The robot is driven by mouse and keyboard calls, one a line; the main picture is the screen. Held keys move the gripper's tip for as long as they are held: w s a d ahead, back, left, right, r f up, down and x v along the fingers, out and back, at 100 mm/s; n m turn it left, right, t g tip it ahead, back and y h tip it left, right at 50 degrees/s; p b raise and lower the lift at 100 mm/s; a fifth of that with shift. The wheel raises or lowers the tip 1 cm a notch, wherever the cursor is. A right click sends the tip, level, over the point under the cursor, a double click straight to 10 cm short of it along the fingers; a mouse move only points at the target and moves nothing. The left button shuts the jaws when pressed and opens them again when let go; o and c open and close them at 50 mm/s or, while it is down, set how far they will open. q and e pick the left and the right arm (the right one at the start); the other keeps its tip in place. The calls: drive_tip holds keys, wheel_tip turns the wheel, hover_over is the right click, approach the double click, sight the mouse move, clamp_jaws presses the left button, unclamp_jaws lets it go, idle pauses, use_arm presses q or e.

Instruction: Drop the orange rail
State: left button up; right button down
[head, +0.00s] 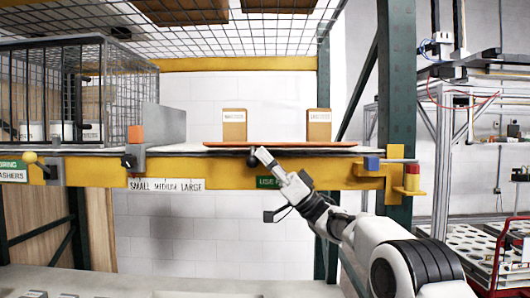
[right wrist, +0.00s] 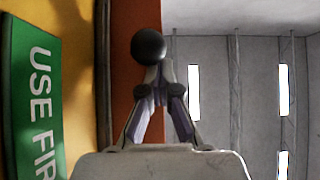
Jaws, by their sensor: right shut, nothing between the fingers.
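The orange rail (head: 295,145) lies flat along the front of the shelf, in front of two small brown boxes. In the right wrist view an orange-brown surface (right wrist: 122,60) runs beside the fingers; I cannot tell for sure whether it is the rail. A black ball knob (head: 254,161) is at the front edge near the rail's left end. My right gripper (head: 264,156) is at the knob, fingers shut with nothing between them. In the right wrist view the knob (right wrist: 148,46) sits at the fingertips (right wrist: 155,78); contact is unclear. My left gripper is out of view.
A yellow beam (head: 225,174) with size labels and a green sign (right wrist: 35,100) runs below the shelf. A wire cage (head: 60,85) and grey plate (head: 164,124) stand left. A green post (head: 397,70) and red-blue blocks (head: 411,176) are right. Space below the beam is open.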

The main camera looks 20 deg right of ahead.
drive_tip(key=shift+w+d+f, duration=0.1)
drive_tip(key=shift+w+f, duration=0.2)
drive_tip(key=shift+f, duration=0.4)
drive_tip(key=v, duration=1.2)
drive_tip(key=shift+s, duration=0.1)
